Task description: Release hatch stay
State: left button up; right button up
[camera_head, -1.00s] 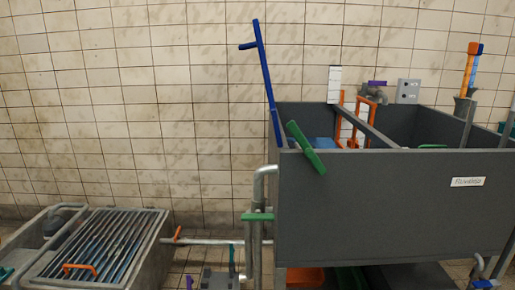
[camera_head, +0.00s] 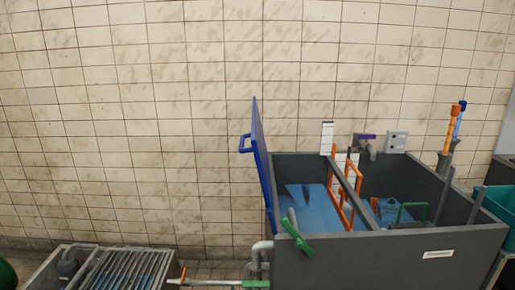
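A blue hatch panel (camera_head: 262,160) stands nearly upright, seen almost edge-on, at the left side of a grey two-part tank (camera_head: 380,260). A green bar (camera_head: 297,236) sits tilted at the tank's front left corner, beside a short grey piece. I cannot tell for sure whether this is the hatch stay. Neither of my grippers is in view.
Blue water (camera_head: 310,205) shows in the tank. Orange frames (camera_head: 335,190) stand at its divider. A grated basin (camera_head: 125,270) is at lower left, with a green-handled pipe (camera_head: 255,284) between. A teal bin (camera_head: 498,205) is at right. The tiled wall is behind.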

aim_at(300, 242)
jog(key=z, duration=0.05)
jog(key=k, duration=0.55)
jog(key=z, duration=0.5)
jog(key=i, duration=1.15)
